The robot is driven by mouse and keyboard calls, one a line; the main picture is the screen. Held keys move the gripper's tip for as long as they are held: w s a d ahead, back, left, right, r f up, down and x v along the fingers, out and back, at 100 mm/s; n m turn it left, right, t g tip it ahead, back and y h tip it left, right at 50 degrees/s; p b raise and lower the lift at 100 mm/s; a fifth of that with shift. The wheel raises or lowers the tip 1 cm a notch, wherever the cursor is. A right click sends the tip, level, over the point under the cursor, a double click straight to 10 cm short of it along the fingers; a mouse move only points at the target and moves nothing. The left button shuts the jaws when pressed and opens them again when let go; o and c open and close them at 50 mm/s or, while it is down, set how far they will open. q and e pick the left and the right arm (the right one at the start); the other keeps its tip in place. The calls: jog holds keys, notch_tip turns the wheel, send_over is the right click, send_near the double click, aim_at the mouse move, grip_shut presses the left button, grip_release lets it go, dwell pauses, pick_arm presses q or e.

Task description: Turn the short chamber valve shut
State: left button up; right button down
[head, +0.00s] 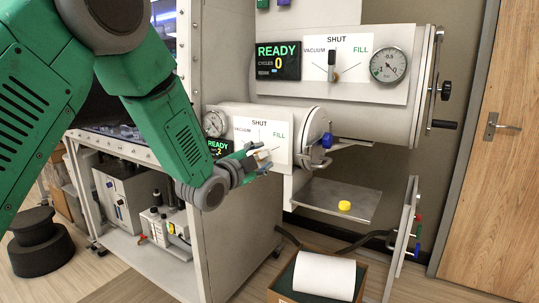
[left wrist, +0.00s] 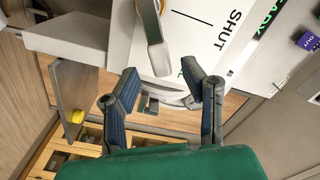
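The short chamber (head: 305,128) is the lower pale cylinder, with a white valve plate (head: 246,129) marked VACUUM, SHUT and FILL. My left gripper (head: 262,157) is in front of this plate, near its lower FILL side, and hides much of the valve handle. In the left wrist view the gripper (left wrist: 160,72) is open, its two dark fingers well apart. No contact is visible. My right gripper is not in view.
The long chamber (head: 310,106) above has its own valve (head: 331,66), standing upright at SHUT. A shelf (head: 325,200) with a yellow puck (head: 344,206) lies below right. A blue-knobbed latch (head: 327,140) is on the short chamber's door. A box with a white roll (head: 324,275) stands on the floor.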

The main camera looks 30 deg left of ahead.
aim_at(265, 155)
pick_arm(q)
jog(key=shift+w, duration=1.95)
grip_shut()
